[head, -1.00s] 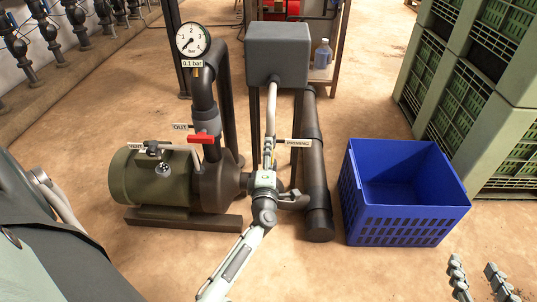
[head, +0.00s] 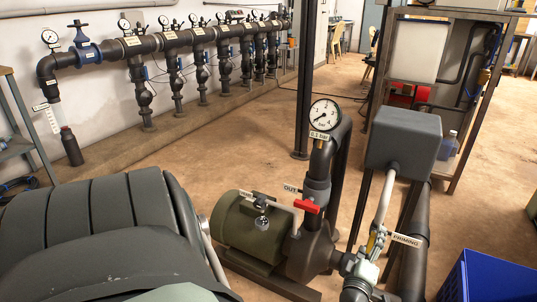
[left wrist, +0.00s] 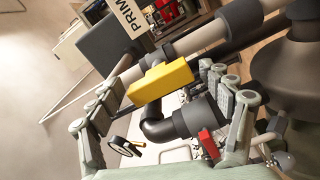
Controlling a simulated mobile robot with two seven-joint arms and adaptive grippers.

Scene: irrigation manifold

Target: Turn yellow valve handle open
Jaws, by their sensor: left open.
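The yellow valve handle (left wrist: 160,80) is a short block on the pale priming pipe (left wrist: 205,38), by a partly cut-off label starting "PRIM". In the left wrist view it lies between the spread fingers of my left gripper (left wrist: 166,92). The fingers stand apart on either side, with no clear contact. In the head view my left gripper (head: 374,246) is at the pipe beside the "PRIMING" label (head: 405,240). Only a little yellow of the handle (head: 379,243) shows there; the gripper hides most of it. My right gripper is out of view.
A red handle (head: 307,206) sits by the "OUT" label, left of my gripper. A green pump motor (head: 245,230), pressure gauge (head: 325,115) and grey box (head: 403,138) stand close by. A blue crate (head: 490,278) is lower right. A pipe manifold (head: 200,38) lines the wall.

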